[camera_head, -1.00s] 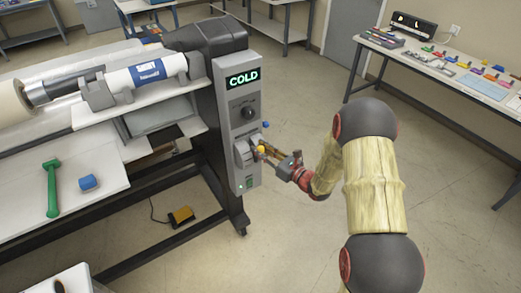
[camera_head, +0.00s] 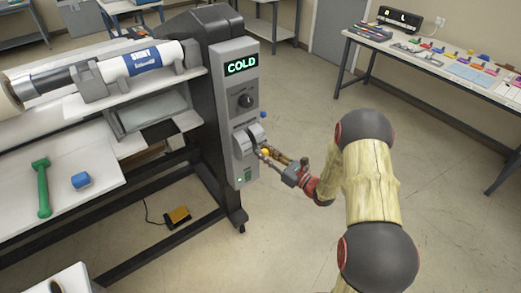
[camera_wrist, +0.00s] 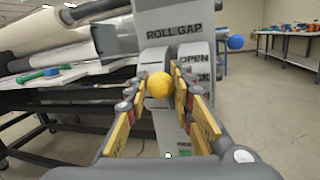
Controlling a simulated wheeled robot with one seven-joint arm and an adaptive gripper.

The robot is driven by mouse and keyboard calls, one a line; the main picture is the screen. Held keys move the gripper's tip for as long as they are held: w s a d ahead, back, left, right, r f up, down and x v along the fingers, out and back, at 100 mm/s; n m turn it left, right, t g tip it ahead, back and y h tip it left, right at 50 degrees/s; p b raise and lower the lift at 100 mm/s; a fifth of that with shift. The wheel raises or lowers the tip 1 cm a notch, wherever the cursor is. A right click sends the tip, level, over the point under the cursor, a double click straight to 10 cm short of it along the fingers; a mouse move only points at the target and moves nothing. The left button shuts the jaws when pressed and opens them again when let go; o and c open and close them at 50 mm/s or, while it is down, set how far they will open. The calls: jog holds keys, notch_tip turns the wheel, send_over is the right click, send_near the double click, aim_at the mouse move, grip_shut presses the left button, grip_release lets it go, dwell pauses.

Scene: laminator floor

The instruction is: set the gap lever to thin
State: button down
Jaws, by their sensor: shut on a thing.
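The gap lever ends in a yellow ball knob (camera_wrist: 160,85) and sticks out of a grey quadrant under a "ROLL GAP" label (camera_wrist: 175,29) in the wrist view. The knob also shows in the head view (camera_head: 265,152), low on the laminator's control panel (camera_head: 237,119). My gripper (camera_head: 274,157) has its fingers on both sides of the knob and is shut on it. In the wrist view (camera_wrist: 160,92) the fingers flank the ball. "OPEN" and part of a lower word show on the quadrant's right; any "THIN" mark is hidden or unreadable.
The panel has a "COLD" display (camera_head: 242,65) and a dark dial (camera_head: 246,101). A green hammer-like tool (camera_head: 42,188) and a blue block (camera_head: 80,180) lie on the laminator's table. A yellow foot pedal (camera_head: 179,215) is on the floor. Floor to the right is clear.

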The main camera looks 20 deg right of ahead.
jog(key=shift+s+f+b, duration=0.15)
jog(key=shift+f+b, duration=0.65)
jog(key=shift+f, duration=2.05)
jog(key=c, duration=1.5)
grip_release()
jog(key=shift+r, duration=0.1)
jog(key=shift+d, duration=0.1)
